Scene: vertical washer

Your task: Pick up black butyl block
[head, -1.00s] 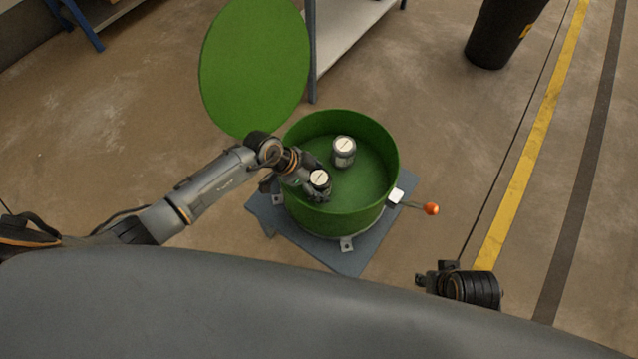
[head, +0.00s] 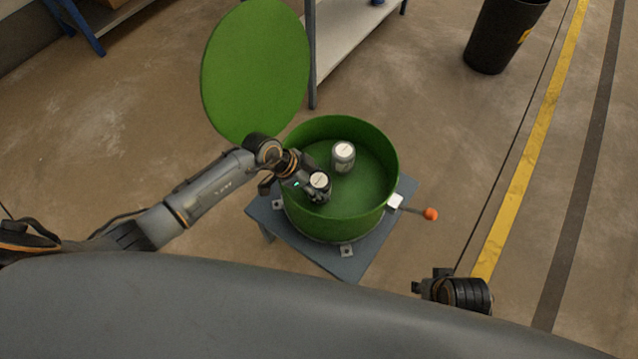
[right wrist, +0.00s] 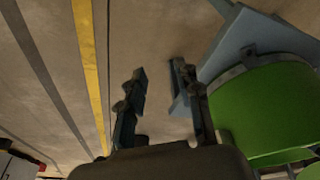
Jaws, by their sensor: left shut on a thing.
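The green round washer tub (head: 345,215) stands open in the middle of the head view. My left gripper (head: 318,191) reaches into its left side and is shut on a small dark block with a pale round top (head: 320,180). The fingers hide much of this block, and I cannot tell whether it is clear of the tub floor. A second, greyer piece with a pale top (head: 343,158) stands upright deeper in the tub, apart from the gripper. My right gripper (right wrist: 158,76) is open and empty in the right wrist view, beside the tub.
The round green lid (head: 255,70) stands raised behind the tub's left. A lever with an orange knob (head: 430,214) sticks out to the right of the tub. The tub sits on a blue-grey stand (head: 350,266). A black bin (head: 502,38) stands at the back right.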

